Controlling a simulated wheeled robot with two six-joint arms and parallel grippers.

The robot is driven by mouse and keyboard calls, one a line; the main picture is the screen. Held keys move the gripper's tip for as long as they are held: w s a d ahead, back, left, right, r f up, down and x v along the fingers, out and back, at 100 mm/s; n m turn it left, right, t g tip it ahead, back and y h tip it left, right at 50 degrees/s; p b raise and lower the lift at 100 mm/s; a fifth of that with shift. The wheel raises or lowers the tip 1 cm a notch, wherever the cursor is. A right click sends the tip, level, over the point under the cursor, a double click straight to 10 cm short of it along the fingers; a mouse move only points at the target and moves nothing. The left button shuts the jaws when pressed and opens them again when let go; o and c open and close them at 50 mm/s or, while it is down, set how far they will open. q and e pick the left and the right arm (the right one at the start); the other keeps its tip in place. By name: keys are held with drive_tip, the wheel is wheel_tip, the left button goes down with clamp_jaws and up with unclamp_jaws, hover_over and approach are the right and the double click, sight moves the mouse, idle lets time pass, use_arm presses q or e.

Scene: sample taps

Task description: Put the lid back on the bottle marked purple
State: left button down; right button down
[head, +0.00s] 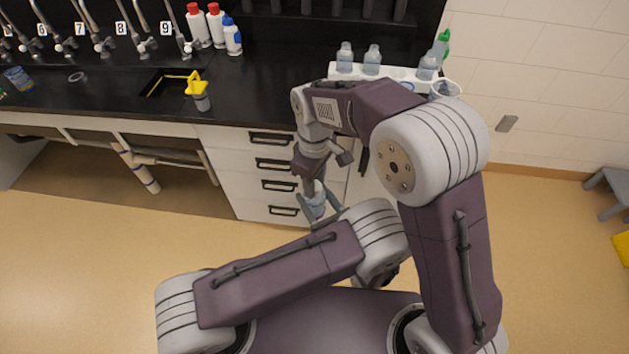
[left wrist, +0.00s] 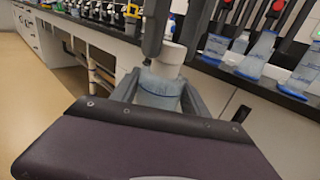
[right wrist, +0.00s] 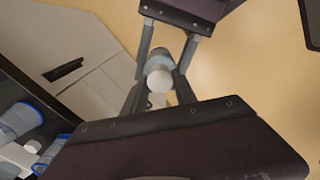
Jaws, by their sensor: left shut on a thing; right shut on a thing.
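A small clear bottle (head: 315,207) with bluish contents hangs in front of the drawers, clear of the counter. It also shows in the left wrist view (left wrist: 158,92), where a dark blue line crosses it; I cannot read a purple mark. My left gripper (left wrist: 160,100) is shut on its sides. A white lid (left wrist: 168,60) is at the bottle's mouth, in line with it; it also shows in the right wrist view (right wrist: 159,80). My right gripper (right wrist: 158,88) is shut on the lid from above. I cannot tell whether the lid is seated. My arms partly hide both in the head view.
A white rack (head: 400,74) with several clear bottles stands on the black counter (head: 270,85), behind my right arm. Red-capped bottles (head: 205,25) and numbered taps stand further left. The floor in front is clear.

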drive_tip(key=c, duration=0.9)
unclamp_jaws()
wheel_tip(320, 180, up, 12)
drive_tip(key=s+d+f+m, duration=0.1)
drive_tip(key=d+f+m, duration=0.65)
drive_tip(key=d, duration=0.55)
drive_tip(key=s+d+f+m+t, duration=0.1)
drive_tip(key=s+d+f+m, duration=0.4)
drive_tip(key=s+d+f, duration=0.3)
drive_tip(key=shift+s+d+m, duration=0.35)
drive_tip(key=shift+s+d, duration=0.15)
drive_tip(key=shift+s, duration=0.45)
